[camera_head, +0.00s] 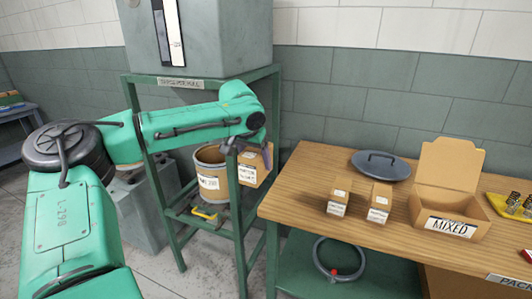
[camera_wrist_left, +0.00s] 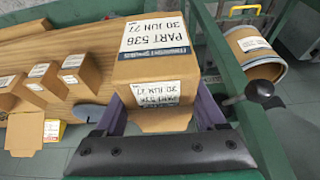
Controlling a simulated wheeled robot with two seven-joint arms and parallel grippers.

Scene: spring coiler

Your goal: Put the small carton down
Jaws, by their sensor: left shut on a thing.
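A small brown carton (camera_head: 251,166) with white labels is held in my left gripper (camera_head: 254,142). In the head view it hangs in the air beside the green stand, left of the wooden table. In the left wrist view the carton (camera_wrist_left: 150,75) sits between the two purple fingers of my left gripper (camera_wrist_left: 158,105), and a label reads "PART 536". Its far side and underside are hidden. The wooden table (camera_head: 300,205) has a bare left end. My right gripper is not in view.
Two small labelled cartons (camera_head: 339,197) (camera_head: 379,202) stand on the table, with a grey lid (camera_head: 381,165) behind. An open box (camera_head: 447,228) marked "MIXED" is to the right. A drum (camera_head: 212,178) stands within the green stand (camera_head: 240,235), close to the held carton.

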